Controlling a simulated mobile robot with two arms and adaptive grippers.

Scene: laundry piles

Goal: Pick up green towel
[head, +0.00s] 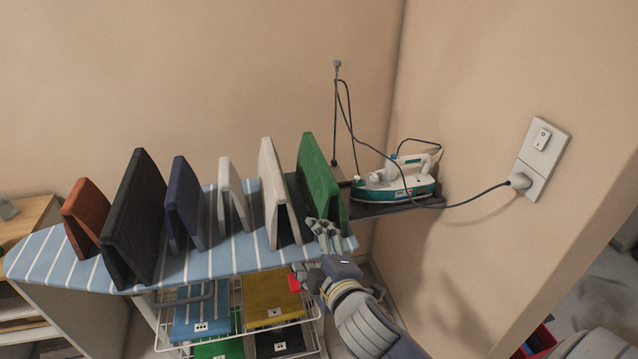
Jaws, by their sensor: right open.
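The green towel (318,181) stands folded like a tent at the right end of the striped ironing board (232,259). It is the rightmost in a row of folded towels. My right gripper (324,228) is open, with its fingers at the front lower edge of the green towel. Whether the fingers touch the towel I cannot tell. My left gripper is not in view.
White (272,190), navy (182,200), black (137,215) and rust (86,215) towels stand to the left, close together. An iron (396,183) with a cord sits to the right. A wire basket (318,316) with folded cloths is below.

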